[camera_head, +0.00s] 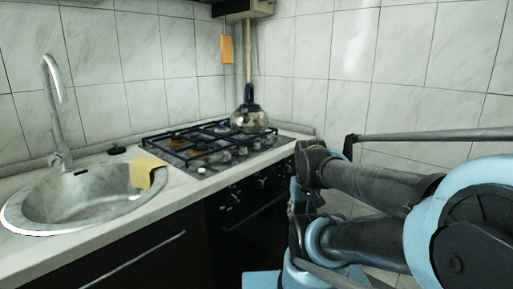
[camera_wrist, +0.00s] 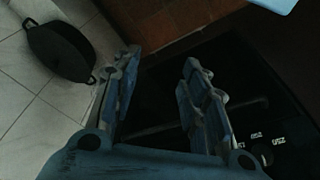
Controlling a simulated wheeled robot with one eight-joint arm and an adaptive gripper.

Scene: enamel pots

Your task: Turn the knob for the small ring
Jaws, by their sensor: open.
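The gas hob (camera_head: 190,152) with black grates is set in the counter in the head view. Several small silver knobs (camera_head: 226,156) line its front right edge. More dark knobs (camera_head: 262,182) sit on the front panel below. I cannot tell which knob belongs to the small ring. In the wrist view my gripper (camera_wrist: 158,76) is open, its two blue-grey fingers apart with nothing between them. Beyond them is a dark front with small white markings (camera_wrist: 257,135) at the lower right. In the head view my arm hides most of the gripper, right of the oven front.
A kettle (camera_head: 249,118) stands at the back of the hob. A sink (camera_head: 75,205) with a tap and a yellow cloth (camera_head: 146,170) is at the left. A dark pan (camera_wrist: 60,50) lies on the tiled floor in the wrist view.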

